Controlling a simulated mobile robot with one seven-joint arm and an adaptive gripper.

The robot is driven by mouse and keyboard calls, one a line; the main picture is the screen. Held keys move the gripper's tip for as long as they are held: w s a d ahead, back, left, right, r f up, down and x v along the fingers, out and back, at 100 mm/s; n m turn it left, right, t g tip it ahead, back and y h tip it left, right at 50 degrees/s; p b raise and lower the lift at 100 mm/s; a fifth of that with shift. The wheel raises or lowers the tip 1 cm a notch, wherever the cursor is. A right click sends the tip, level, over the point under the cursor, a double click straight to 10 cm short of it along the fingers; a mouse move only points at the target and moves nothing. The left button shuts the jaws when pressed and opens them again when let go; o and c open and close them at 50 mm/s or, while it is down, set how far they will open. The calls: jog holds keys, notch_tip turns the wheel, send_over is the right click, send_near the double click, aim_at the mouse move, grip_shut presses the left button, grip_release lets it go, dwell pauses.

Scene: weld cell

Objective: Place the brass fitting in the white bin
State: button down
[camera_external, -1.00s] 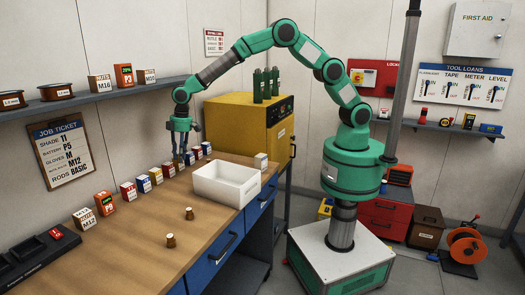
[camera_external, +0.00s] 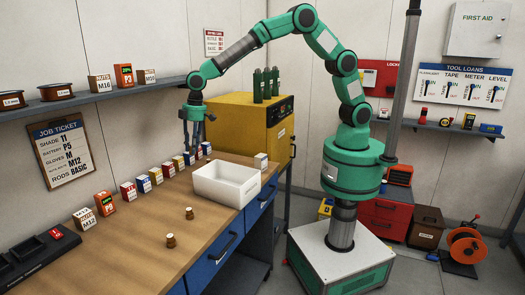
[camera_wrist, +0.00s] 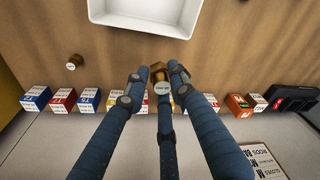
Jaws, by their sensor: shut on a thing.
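The white bin (camera_external: 225,188) stands open on the wooden bench; its near part also shows at the top of the wrist view (camera_wrist: 140,25). My gripper (camera_external: 192,148) is above the back of the bench, behind and left of the bin in the external view. In the wrist view its dark blue fingers (camera_wrist: 158,84) are shut on a small brass fitting (camera_wrist: 160,74) with a pale label, held at the fingertips outside the bin. The held fitting cannot be made out in the external view.
Two similar brown-and-white pieces (camera_external: 189,213) (camera_external: 170,241) stand in front of the bin. Another small brass piece (camera_wrist: 75,62) stands on the bench in the wrist view. A row of small cartons (camera_external: 143,184) lines the bench's back edge. A yellow cabinet (camera_external: 238,122) stands beyond the bench.

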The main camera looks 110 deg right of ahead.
jog(key=s+a, duration=1)
jog(key=s, duration=0.3)
jog(key=shift+m, duration=0.3)
jog(key=shift+w+a+f, duration=0.1)
jog(key=shift+f, duration=1.35)
jog(key=shift+w+a+f, duration=0.1)
jog(key=shift+f, duration=1.3)
jog(key=shift+f, duration=0.1)
jog(key=shift+f, duration=3.05)
jog(key=shift+f+b, duration=0.3)
jog(key=shift+f, duration=1.6)
jog(key=shift+f, duration=0.15)
jog(key=c, duration=1.5)
grip_release()
jog(key=shift+o, duration=0.2)
